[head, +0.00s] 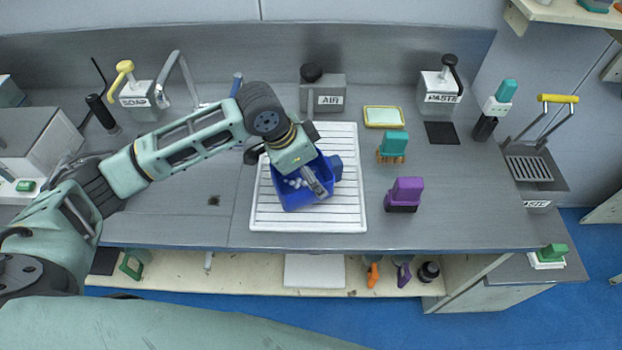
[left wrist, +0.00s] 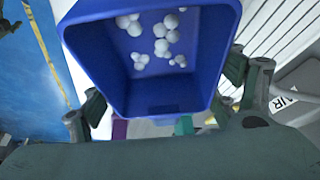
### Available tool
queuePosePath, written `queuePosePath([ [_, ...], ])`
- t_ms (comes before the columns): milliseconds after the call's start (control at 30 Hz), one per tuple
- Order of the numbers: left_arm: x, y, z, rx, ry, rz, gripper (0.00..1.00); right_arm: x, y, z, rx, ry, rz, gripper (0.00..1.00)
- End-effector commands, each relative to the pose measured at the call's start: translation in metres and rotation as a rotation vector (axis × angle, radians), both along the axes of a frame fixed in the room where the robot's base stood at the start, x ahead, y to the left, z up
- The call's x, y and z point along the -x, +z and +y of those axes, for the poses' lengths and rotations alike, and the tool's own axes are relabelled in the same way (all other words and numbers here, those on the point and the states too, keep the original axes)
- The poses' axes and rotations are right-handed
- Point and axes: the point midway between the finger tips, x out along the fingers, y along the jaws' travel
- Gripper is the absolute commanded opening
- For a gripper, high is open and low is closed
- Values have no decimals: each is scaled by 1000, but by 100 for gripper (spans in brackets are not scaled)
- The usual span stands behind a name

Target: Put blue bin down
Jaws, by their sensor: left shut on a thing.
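The blue bin (head: 298,200) is over the white ribbed drainboard (head: 348,217) in the middle of the counter. It looks slightly turned and holds several small white balls. Whether its bottom touches the drainboard cannot be told. My left gripper (head: 312,180) reaches in from the left and is shut on the bin. In the left wrist view the bin (left wrist: 165,92) fills the middle, its opening facing the camera, with finger parts at both sides. The far side of the bin and its base are hidden. My right gripper is not in view.
An AIR dispenser (head: 323,95) stands behind the drainboard. A PASTE dispenser (head: 438,92) stands farther back. The counter left of the drainboard is mostly clear.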

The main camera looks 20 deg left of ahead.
Motion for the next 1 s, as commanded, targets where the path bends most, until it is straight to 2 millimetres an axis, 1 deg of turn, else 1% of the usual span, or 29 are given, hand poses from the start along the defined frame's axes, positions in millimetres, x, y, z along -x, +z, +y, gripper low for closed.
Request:
queuePosePath([
  [200,1,-29,1,0,1,3,51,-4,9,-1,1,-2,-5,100],
  [300,0,-38,1,-1,1,1,51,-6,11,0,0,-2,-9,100],
  [667,0,-42,0,-1,0,1,51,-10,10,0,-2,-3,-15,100],
  [700,1,-42,0,-1,0,1,84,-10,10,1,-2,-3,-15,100],
  [900,0,-42,0,-1,0,1,100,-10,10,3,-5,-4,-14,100],
  [1000,1,-42,1,-1,0,1,100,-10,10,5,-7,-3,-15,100],
])
